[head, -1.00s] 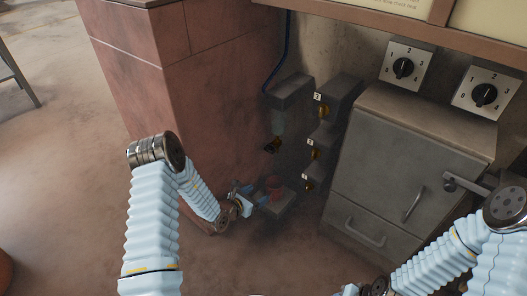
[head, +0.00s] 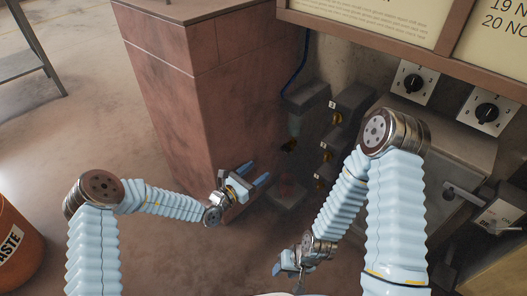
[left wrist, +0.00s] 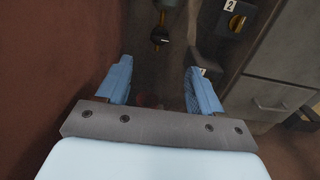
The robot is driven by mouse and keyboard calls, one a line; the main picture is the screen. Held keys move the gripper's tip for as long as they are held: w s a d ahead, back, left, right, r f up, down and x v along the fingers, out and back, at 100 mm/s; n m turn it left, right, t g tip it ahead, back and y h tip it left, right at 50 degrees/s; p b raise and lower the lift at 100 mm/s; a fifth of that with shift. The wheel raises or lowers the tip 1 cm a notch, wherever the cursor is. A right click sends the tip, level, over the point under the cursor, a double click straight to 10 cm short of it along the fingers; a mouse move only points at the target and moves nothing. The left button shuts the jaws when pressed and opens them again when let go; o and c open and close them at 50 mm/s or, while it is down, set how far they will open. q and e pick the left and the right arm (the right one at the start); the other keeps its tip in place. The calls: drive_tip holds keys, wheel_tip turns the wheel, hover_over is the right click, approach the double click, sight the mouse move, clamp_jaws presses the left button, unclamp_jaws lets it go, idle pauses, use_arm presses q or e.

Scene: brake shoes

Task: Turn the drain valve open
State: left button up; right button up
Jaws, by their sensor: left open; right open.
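A small brass-coloured valve with a black handle (head: 289,145) hangs under a grey unit with a bowl (head: 296,123) in the head view; I take it for the drain valve. It also shows at the top of the left wrist view (left wrist: 159,38). My left gripper (head: 254,174) is open and empty, to the left of and below the valve, apart from it. Its two blue fingers show in the left wrist view (left wrist: 160,85), with the valve beyond them. My right gripper (head: 281,266) is low in the head view, open, and its fingers are partly hidden.
Numbered dark boxes with yellow knobs (head: 333,131) stand right of the valve. A dark block with dull red parts (head: 286,190) sits low below it. A reddish pillar (head: 205,100) is close on the left. My right arm partly covers the grey cabinet (head: 457,158).

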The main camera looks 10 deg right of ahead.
sight(283, 150)
use_arm(q)
drive_tip(key=b+x, duration=0.2)
drive_tip(key=x, duration=0.9)
drive_tip(key=shift+w+d+f, duration=0.2)
drive_tip(key=shift+w+d, duration=0.05)
drive_tip(key=shift+d, duration=0.05)
drive_tip(key=shift+w+d+r, duration=0.15)
drive_tip(key=shift+w+d, duration=0.25)
drive_tip(key=shift+d, duration=0.15)
drive_tip(key=c, duration=1.1)
drive_tip(key=shift+o, duration=0.2)
